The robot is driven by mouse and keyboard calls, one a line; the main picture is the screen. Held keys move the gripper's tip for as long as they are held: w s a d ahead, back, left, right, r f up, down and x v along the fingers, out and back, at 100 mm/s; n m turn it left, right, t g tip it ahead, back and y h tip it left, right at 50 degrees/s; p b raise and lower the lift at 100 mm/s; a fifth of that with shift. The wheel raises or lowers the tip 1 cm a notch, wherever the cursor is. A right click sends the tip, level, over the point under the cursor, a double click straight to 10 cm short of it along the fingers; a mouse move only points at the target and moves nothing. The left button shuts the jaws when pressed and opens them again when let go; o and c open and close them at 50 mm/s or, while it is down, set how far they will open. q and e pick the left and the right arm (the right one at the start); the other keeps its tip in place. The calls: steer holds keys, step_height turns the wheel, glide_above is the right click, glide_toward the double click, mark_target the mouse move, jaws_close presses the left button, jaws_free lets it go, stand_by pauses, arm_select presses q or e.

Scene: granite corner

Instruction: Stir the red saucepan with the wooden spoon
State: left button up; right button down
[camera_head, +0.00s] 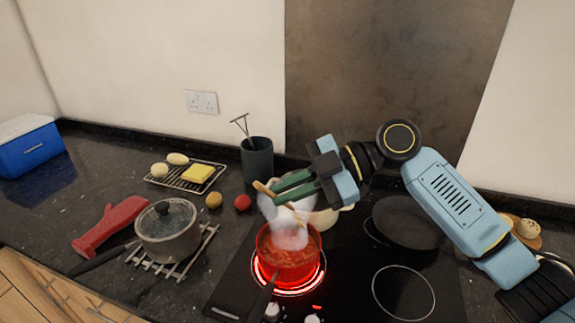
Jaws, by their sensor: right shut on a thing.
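The red saucepan (263,250) stands on a glowing red ring of the black hob, with its dark handle pointing to the front. It holds a chunky red food, and white steam rises above it. My right gripper (280,190) comes in from the right, above the pan's back part, with its green fingers shut on the wooden spoon (261,186). The spoon's pale handle end sticks out left of the fingers. My left gripper is not in view.
A lidded grey pot (168,240), red oven mitt (110,226), dark utensil holder (257,165) and wire rack (209,178) are left. The front right ring (403,293) is empty.

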step_height(320, 180, down, 11)
steer(key=w+g+y+b, duration=0.1)
steer(key=b, duration=0.9)
steer(key=shift+w+n, duration=0.15)
steer(key=shift+n, duration=0.15)
stand_by(0.9)
steer(key=shift+a+r, duration=0.1)
